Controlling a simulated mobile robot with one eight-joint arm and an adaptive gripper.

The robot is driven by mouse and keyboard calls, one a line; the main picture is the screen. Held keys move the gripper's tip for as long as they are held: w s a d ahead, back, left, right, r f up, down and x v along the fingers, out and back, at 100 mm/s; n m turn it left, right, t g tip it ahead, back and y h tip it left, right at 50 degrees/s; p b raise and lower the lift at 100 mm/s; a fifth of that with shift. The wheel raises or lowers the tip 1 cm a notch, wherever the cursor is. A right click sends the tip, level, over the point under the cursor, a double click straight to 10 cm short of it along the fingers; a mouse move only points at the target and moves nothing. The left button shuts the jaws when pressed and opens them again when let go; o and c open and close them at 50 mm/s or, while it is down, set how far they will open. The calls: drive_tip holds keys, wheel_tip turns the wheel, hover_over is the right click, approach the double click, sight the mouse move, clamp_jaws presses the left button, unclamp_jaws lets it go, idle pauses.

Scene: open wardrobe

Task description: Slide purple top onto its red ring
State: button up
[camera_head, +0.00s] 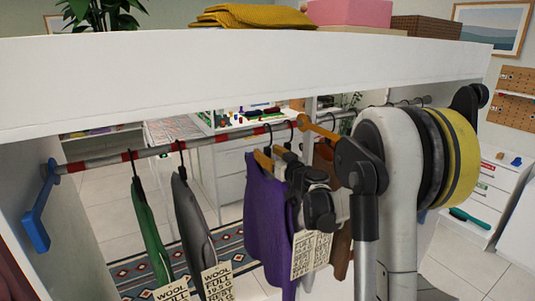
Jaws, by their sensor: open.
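The purple top (268,225) hangs from a wooden hanger (263,160) below the rail, in the middle of the view. Its dark hook reaches up to the rail (160,151) near a red band (262,130); whether it sits exactly on that band I cannot tell. Other red bands (222,138) mark the grey rail farther left. My gripper (288,160) is close beside the right shoulder of the purple top, by the hanger. It is open; its fingertips are small and partly hidden among the hangers and my dark wrist.
A green garment (146,235) and a grey garment (192,232) hang to the left with paper tags. A brown garment (341,240) hangs behind my wrist. A blue bracket (38,212) holds the rail's left end. The white wardrobe top (230,75) runs above the rail.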

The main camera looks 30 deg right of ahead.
clamp_jaws()
drive_tip(key=a+b, duration=0.1)
drive_tip(key=a, duration=1.5)
drive_tip(key=shift+s, duration=0.3)
drive_tip(key=shift+c, duration=0.8)
unclamp_jaws()
drive_tip(key=s, duration=1.2)
drive_tip(key=shift+d, duration=0.25)
